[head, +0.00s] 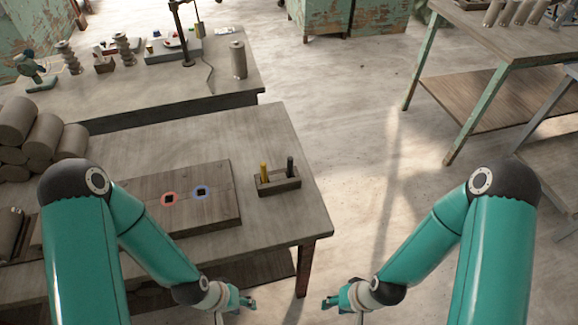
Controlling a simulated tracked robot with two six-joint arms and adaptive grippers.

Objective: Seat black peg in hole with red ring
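The black peg (290,166) stands upright in a small wooden holder (279,186) on the table, beside a yellow peg (264,172). A wooden board (217,219) lies left of the holder. The hole with the red ring (169,199) is in the board, left of the hole with the blue ring (201,192); both holes look dark and empty. My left gripper (249,301) is low in front of the table, away from the pegs. My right gripper (328,302) is to its right, past the table's corner. Both are small and seen from above, and their finger gaps are unclear.
The near table (285,222) has clear space around the holder. Clay rolls (40,137) are stacked at its left. A second bench behind holds a clay cylinder (238,60) and tools. Another bench (495,42) stands at the right, with open floor between.

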